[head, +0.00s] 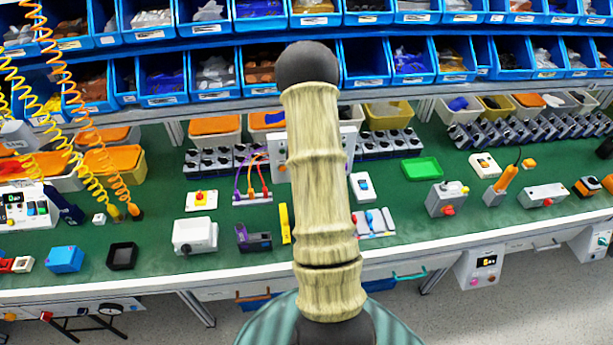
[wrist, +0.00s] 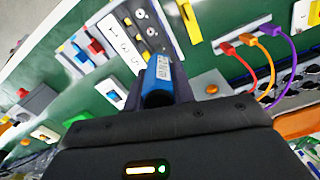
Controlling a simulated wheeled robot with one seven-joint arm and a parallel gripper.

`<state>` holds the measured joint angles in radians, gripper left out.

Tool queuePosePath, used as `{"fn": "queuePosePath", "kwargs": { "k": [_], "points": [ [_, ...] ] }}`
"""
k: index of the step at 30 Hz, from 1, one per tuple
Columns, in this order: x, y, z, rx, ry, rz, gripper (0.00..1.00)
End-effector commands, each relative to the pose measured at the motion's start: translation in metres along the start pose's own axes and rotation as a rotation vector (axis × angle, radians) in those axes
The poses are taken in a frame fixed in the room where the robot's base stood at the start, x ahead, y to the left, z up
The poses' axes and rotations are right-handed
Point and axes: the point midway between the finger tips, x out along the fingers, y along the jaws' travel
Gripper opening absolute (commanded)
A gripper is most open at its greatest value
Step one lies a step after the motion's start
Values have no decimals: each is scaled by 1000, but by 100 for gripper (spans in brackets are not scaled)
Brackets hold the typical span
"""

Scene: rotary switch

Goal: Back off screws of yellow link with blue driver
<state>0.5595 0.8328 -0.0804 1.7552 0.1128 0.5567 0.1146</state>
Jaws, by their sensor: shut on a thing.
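My gripper (wrist: 158,72) is shut on the blue driver (wrist: 160,90) in the wrist view. Only the driver's blue handle shows between the dark fingers; its tip is hidden. The yellow link (wrist: 190,22) is a narrow yellow bar near the top of the wrist view, apart from the gripper. In the head view the yellow link (head: 285,223) lies on the green bench just left of my arm. Its screws are too small to make out. My arm hides the gripper and the driver in the head view.
A numbered white panel (wrist: 126,45) lies close beyond the fingers. A terminal strip with red, orange and purple leads (wrist: 242,40) stands beside the link. Blue bins (head: 262,65) line the back. Green bench shows between devices.

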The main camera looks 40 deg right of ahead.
Motion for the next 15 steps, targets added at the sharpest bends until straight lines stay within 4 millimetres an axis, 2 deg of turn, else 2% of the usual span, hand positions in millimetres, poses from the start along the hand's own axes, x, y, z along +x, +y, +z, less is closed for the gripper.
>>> {"fn": "queuePosePath", "kwargs": {
  "k": [8, 11, 15],
  "points": [
    [0, 0, 0, -11, -1, 0, 0],
    [1, 0, 0, -85, -1, -1, 0],
    [1, -1, 0, -274, -1, -1, 0]
  ]
}}
